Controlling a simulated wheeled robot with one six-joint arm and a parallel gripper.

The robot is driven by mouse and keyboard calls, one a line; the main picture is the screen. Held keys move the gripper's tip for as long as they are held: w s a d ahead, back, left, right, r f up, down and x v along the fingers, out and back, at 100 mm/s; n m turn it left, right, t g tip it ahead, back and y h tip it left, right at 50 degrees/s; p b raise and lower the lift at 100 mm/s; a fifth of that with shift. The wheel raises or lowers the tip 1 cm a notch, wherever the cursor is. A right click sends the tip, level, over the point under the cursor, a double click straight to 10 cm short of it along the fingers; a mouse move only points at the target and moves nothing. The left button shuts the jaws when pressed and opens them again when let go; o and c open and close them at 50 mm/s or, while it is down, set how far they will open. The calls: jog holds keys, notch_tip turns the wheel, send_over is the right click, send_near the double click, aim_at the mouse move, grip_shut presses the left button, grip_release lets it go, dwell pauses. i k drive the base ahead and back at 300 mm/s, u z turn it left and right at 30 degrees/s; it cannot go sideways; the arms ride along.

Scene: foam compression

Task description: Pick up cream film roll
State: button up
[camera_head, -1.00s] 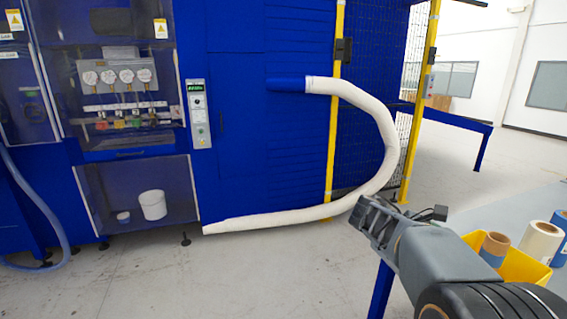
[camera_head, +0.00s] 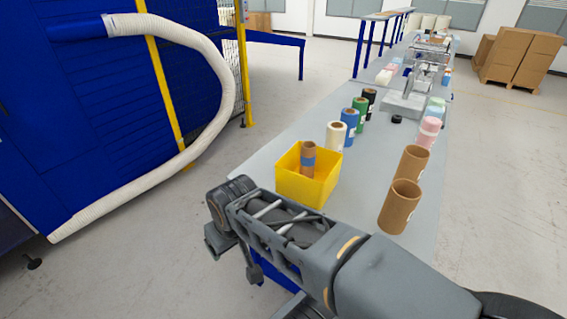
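The cream film roll (camera_head: 336,136) stands upright on the grey table, just behind the yellow bin and to the left of a blue roll (camera_head: 350,120). My arm reaches in from the lower right, and its end, with my gripper (camera_head: 232,256), is at the table's near left corner. My gripper is apart from the cream roll, in front of it and to its left. The fingers are small and partly hidden by the arm, so I cannot make out whether they are open or shut.
The yellow bin (camera_head: 308,188) holds a brown roll with a blue band (camera_head: 308,158). Green (camera_head: 360,110) and black (camera_head: 370,98) rolls stand behind the blue one. Brown tubes (camera_head: 399,207) and pink rolls stand at right. A white hose (camera_head: 222,75) curves beside the blue machine.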

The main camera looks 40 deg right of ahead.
aim_at(335, 130)
jog(key=z, duration=1.7)
